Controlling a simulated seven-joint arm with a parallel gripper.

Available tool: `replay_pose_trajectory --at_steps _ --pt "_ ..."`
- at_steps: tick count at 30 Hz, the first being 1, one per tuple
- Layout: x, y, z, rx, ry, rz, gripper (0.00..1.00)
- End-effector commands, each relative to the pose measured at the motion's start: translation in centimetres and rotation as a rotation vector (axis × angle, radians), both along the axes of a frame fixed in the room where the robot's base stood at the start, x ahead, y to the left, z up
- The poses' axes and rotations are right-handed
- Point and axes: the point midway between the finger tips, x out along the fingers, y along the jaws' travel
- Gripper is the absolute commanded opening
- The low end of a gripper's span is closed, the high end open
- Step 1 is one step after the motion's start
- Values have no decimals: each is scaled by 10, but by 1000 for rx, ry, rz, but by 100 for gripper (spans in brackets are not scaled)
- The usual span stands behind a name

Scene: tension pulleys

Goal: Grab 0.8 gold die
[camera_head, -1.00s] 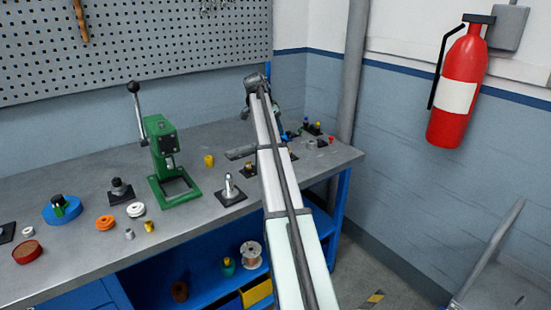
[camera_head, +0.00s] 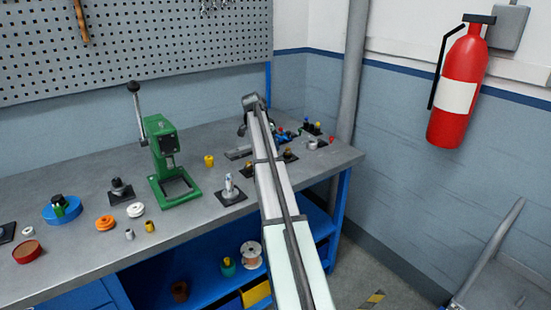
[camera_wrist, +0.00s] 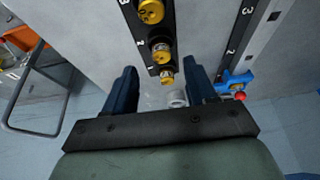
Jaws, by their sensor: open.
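The wrist view shows several gold dies in a line on a dark strip with white number marks. One gold die (camera_wrist: 150,11) is at the top edge, another (camera_wrist: 160,49) is below it, and a smaller-looking one (camera_wrist: 166,76) is at the strip's near end. I cannot read which is the 0.8 die. My gripper (camera_wrist: 163,80) is open, with dark blue fingers on either side of the near end of the strip. Nothing is visibly held. A pale, partly see-through cylinder (camera_wrist: 176,99) shows between the fingers.
A blue tool with a red tip (camera_wrist: 235,84) lies right of the fingers, near a second numbered strip (camera_wrist: 238,42). On the bench, a green lever press (camera_head: 165,155), a yellow cup (camera_head: 209,160) and a post on a black base (camera_head: 230,190) stand left of my arm.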

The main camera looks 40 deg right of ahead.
Motion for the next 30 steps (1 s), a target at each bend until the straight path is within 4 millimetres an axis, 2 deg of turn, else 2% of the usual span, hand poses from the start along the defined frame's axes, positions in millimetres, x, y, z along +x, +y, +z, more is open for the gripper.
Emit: replay_pose_trajectory --at_steps 5,13,21,23,30 --pt "1 -6 -11 0 1 0 56" --pt "2 -20 -42 -1 0 0 56" --pt "2 -22 -46 -1 -1 0 56" --pt "2 -22 -46 -1 -1 0 52" --pt "2 -22 -46 -1 -1 0 29"
